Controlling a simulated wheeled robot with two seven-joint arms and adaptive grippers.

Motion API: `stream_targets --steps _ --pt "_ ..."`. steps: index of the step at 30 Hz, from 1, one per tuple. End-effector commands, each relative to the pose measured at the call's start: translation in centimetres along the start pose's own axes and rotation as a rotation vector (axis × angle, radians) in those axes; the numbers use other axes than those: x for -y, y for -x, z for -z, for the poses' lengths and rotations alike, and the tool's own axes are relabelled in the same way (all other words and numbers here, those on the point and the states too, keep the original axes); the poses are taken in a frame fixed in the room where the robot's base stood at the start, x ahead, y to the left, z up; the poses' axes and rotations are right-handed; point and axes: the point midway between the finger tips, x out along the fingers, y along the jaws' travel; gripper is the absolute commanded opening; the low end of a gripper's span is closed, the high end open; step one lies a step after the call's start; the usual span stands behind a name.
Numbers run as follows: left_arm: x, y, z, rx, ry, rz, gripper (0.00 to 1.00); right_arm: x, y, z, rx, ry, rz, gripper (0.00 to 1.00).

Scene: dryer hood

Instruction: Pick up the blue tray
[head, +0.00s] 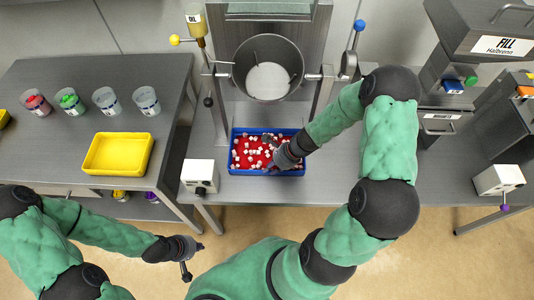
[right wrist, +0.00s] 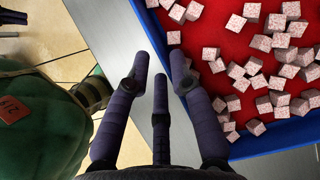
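The blue tray (head: 233,150) lies on the grey metal table below the round metal drum, its red inside scattered with many small pinkish-white cubes (head: 262,146). My right gripper (head: 270,168) is at the tray's front edge. In the right wrist view its dark purple fingers (right wrist: 160,70) stand apart beside the tray's blue rim (right wrist: 157,36). One finger overlaps the rim in the picture; I cannot tell if they touch. Nothing shows held between them. My left gripper (head: 192,260) is open and empty, over the floor at the lower left.
A yellow tray (head: 118,153) and several clear cups (head: 106,100) are on the left table. The metal drum (head: 268,68) stands behind the blue tray. A white box (head: 200,176) is left of the tray. The table right of my right arm is mostly clear.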

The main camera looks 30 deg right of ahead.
Motion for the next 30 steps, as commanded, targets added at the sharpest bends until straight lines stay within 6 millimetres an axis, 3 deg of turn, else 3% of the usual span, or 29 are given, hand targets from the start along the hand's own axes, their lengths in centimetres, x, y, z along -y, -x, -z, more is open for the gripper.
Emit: stream_targets --steps 3,8,14,17,30 --pt "0.5 -1.3 0.1 0.0 0.0 0.0 0.0 -0.2 -2.2 0.2 0.0 0.002 -0.002 0.23" --pt "0.7 -1.9 0.1 0.0 0.0 0.0 0.0 -0.1 -3.7 0.1 0.0 0.001 -0.001 0.23" --pt "0.6 -1.7 0.1 0.0 0.0 0.0 0.0 -0.1 -3.6 0.1 0.0 0.001 0.0 0.23" --pt "0.6 -1.7 0.1 0.0 0.0 0.0 0.0 -0.1 -3.6 0.1 0.0 0.001 0.0 0.0" --pt "0.6 -1.5 0.1 0.0 0.0 0.0 0.0 0.0 -3.3 -0.1 0.0 0.002 0.002 0.0"
